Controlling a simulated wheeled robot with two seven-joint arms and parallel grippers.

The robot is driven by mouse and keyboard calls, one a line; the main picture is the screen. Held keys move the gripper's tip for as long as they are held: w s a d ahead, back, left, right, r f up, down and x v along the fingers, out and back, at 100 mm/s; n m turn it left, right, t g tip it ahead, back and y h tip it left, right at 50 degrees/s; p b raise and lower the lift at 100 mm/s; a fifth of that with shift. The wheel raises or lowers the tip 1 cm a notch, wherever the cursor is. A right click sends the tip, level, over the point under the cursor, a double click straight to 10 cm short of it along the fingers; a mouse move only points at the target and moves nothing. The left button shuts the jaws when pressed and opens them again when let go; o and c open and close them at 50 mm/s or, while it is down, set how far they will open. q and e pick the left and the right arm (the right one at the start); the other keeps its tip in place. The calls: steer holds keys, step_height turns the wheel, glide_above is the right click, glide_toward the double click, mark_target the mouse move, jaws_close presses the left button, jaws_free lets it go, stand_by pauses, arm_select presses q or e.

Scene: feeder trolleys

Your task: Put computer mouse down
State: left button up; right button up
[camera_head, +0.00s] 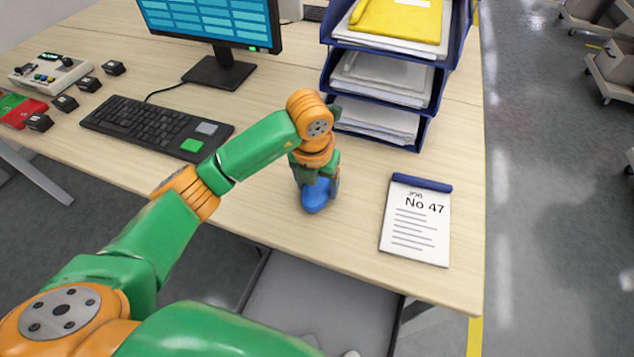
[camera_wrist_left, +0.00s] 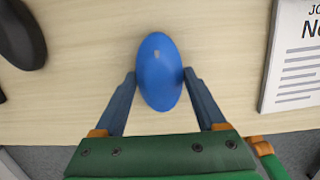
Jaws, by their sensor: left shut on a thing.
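The computer mouse is a blue, rounded oval. In the head view the mouse (camera_head: 316,197) is at the desk's front part, below my left gripper (camera_head: 318,183), partly hidden by it. In the left wrist view the mouse (camera_wrist_left: 159,70) lies between the two fingertips of my left gripper (camera_wrist_left: 159,78), which is shut on its sides. The mouse is at or just above the desk top; I cannot tell whether it touches. My right gripper is not in view.
A clipboard (camera_head: 415,225) lies to the right of the mouse. A blue paper tray stack (camera_head: 385,95) stands behind. A keyboard (camera_head: 150,125) and monitor (camera_head: 215,25) are to the left. Bare desk (camera_head: 350,190) lies between mouse and clipboard; the front edge is close.

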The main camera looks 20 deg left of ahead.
mark_target(314, 193)
arm_select(q)
steer(key=shift+f, duration=0.15)
steer(key=o, duration=1.4)
steer(key=shift+c, duration=0.2)
steer(key=shift+r, duration=0.3)
step_height(314, 193, up, 12)
steer(key=s+p, duration=0.1)
steer(key=shift+s+f+p, duration=0.15)
steer(key=shift+s+p, duration=0.25)
